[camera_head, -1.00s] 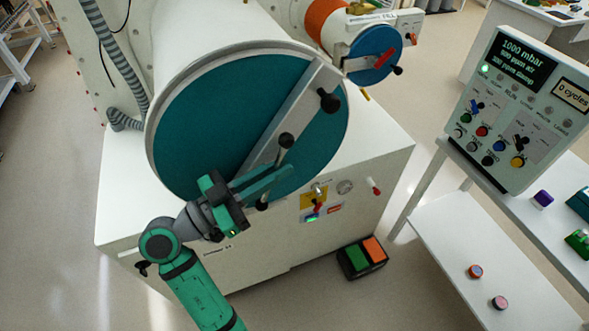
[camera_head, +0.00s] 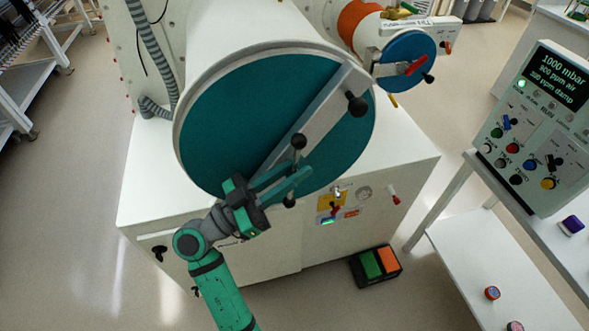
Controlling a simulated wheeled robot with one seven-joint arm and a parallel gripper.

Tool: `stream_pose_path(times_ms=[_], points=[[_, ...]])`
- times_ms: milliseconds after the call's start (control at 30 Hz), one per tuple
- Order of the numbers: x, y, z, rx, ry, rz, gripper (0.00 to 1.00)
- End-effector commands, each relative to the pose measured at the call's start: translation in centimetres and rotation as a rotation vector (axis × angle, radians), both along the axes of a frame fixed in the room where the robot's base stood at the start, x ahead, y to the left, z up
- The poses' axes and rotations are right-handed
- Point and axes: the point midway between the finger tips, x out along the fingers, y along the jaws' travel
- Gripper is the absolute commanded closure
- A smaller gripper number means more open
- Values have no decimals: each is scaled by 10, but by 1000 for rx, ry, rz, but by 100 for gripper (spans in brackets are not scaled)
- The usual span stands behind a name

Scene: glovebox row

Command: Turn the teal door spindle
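The large round teal door (camera_head: 235,115) closes the end of a white cylinder and has a pale metal bar (camera_head: 325,112) slanting across it. The door spindle (camera_head: 298,142) is a dark handle in front of the bar's lower part, with one black knob above my fingers and another (camera_head: 289,202) below them. My gripper (camera_head: 300,174), with green fingers, reaches in from the lower left. The fingers are apart, and the spindle handle crosses at their tips. Whether they touch it is hard to see. The handle's middle is partly hidden by the fingers.
A black knob (camera_head: 357,104) sticks out at the bar's upper right. A smaller blue door (camera_head: 408,62) is at upper right. A control panel (camera_head: 540,130) stands on a white table at right. A green and orange pedal (camera_head: 375,265) lies on the floor. Floor at left is clear.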

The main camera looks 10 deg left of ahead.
Motion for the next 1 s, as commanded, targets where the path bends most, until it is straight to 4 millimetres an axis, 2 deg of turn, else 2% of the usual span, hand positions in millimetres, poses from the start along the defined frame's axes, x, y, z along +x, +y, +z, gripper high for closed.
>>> stream_pose_path(times_ms=[133,267,700,1000], points=[[-2,2,-1,0,0,0,82],[-10,13,-7,-1,0,0,82],[-53,69,-37,-1,0,2,82],[-62,79,-43,0,0,0,82]])
